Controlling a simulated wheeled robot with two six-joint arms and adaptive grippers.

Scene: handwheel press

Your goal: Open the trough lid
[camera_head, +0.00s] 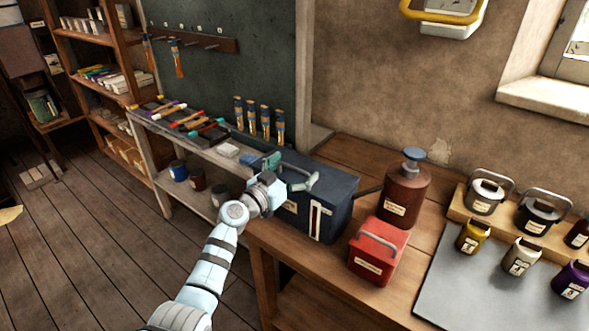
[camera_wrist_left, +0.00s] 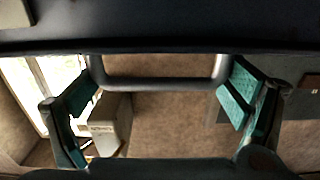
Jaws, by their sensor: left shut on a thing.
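The trough is a dark blue box (camera_head: 330,220) with a pale label strip on its front, standing on the left end of the wooden bench. Its lid (camera_head: 335,182) looks closed in the head view. A grey bar handle (camera_head: 312,180) stands on the lid. My left gripper (camera_head: 287,172) is at this handle. In the left wrist view the handle (camera_wrist_left: 158,84) lies between the two teal fingers of my left gripper (camera_wrist_left: 160,92), one at each end, and the gripper is shut on it. The far finger is partly hidden in the head view. My right gripper is not in view.
A red box (camera_head: 378,250) with a handle and a brown bottle (camera_head: 405,192) stand close to the trough's right. Several labelled pots stand farther right by a grey mat (camera_head: 475,290). A shelf (camera_head: 160,140) with coloured tools and upright brushes is behind to the left.

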